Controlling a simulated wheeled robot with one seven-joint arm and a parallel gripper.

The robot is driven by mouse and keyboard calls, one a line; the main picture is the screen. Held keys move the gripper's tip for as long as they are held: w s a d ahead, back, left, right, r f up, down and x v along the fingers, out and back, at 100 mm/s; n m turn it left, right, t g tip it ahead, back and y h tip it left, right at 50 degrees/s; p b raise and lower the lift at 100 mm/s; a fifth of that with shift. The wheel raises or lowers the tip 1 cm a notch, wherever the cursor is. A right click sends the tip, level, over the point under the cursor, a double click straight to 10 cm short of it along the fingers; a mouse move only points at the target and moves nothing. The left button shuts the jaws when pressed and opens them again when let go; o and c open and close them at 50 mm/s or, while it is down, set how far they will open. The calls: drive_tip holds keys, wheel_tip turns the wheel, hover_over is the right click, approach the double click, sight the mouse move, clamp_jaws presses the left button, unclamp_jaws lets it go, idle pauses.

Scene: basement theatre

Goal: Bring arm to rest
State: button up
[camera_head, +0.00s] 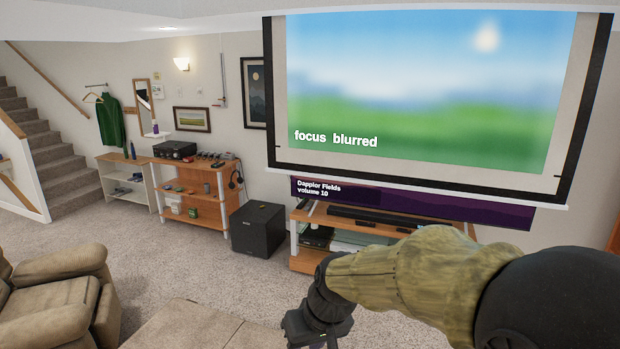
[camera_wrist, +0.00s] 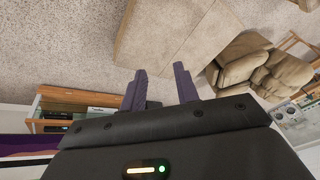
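My arm reaches in from the lower right of the head view, in a tan-green sleeve. It bends down at the wrist, and my gripper (camera_head: 318,343) is at the bottom edge, partly cut off. In the wrist view my gripper (camera_wrist: 160,75) shows two dark purple fingers set apart, with nothing held between them. Carpet and part of the tan ottoman (camera_wrist: 175,35) show beyond the fingers.
The ottoman (camera_head: 190,330) and a recliner (camera_head: 60,295) stand at lower left. A media stand (camera_head: 303,255) under the projection screen (camera_head: 420,100) is behind my arm. A black subwoofer (camera_head: 258,230) stands left of it. Carpet (camera_head: 190,265) between is clear.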

drive_tip(key=s+d+f+m+h, duration=0.1)
drive_tip(key=s+d+f, duration=0.3)
drive_tip(key=d, duration=0.4)
drive_tip(key=s+d+f+m+h, duration=0.2)
drive_tip(key=s+d+f+m, duration=0.1)
drive_tip(key=d, duration=0.5)
drive_tip(key=shift+s+d+f+m, duration=0.2)
drive_tip(key=shift+s+f+m, duration=0.1)
drive_tip(key=shift+s+f, duration=0.4)
